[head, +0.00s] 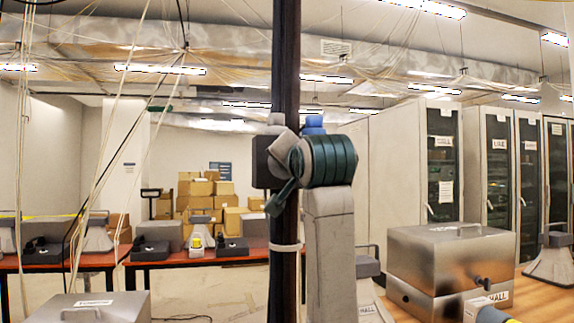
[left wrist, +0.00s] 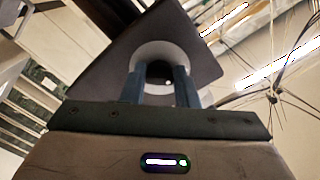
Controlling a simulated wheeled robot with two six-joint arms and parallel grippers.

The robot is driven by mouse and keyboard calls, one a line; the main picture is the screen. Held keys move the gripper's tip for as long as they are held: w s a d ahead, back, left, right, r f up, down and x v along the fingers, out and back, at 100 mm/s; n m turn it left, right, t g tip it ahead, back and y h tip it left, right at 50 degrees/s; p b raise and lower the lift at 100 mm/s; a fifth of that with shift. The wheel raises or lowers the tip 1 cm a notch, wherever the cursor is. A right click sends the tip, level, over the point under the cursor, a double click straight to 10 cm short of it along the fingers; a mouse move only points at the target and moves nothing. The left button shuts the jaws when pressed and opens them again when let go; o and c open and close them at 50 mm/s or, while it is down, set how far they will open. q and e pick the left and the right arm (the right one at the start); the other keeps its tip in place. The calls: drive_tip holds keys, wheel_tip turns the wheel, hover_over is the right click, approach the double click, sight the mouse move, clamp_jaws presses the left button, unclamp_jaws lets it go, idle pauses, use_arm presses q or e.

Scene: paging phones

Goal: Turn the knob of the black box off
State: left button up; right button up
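A black box (head: 265,161) is fixed to the dark upright pole (head: 286,60) at the middle of the head view, partly hidden behind my grey and teal arm. In the left wrist view a dark square face (left wrist: 195,45) fills the upper middle, with a pale round collar (left wrist: 164,50) and dark centre on it. My left gripper (left wrist: 158,72) has two blue fingers standing apart in front of this collar. Nothing is clearly pinched between them, and whether they touch it cannot be told. The knob's setting cannot be read. My right gripper is not in view.
Metal boxes (head: 450,250) with a dark side knob (head: 483,283) stand on a wooden surface at the right. Red tables (head: 190,258) with devices stand at the left. Cardboard boxes (head: 205,195) and cabinets (head: 430,160) are behind. Cables hang at the left.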

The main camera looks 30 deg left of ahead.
use_arm(q)
drive_tip(key=o, duration=0.4)
drive_tip(key=shift+w+r, duration=0.1)
drive_tip(key=shift+o, duration=0.2)
drive_tip(key=b+v, duration=0.3)
drive_tip(key=v, duration=0.7)
drive_tip(key=shift+s+d, duration=0.25)
drive_tip(key=shift+d, duration=0.05)
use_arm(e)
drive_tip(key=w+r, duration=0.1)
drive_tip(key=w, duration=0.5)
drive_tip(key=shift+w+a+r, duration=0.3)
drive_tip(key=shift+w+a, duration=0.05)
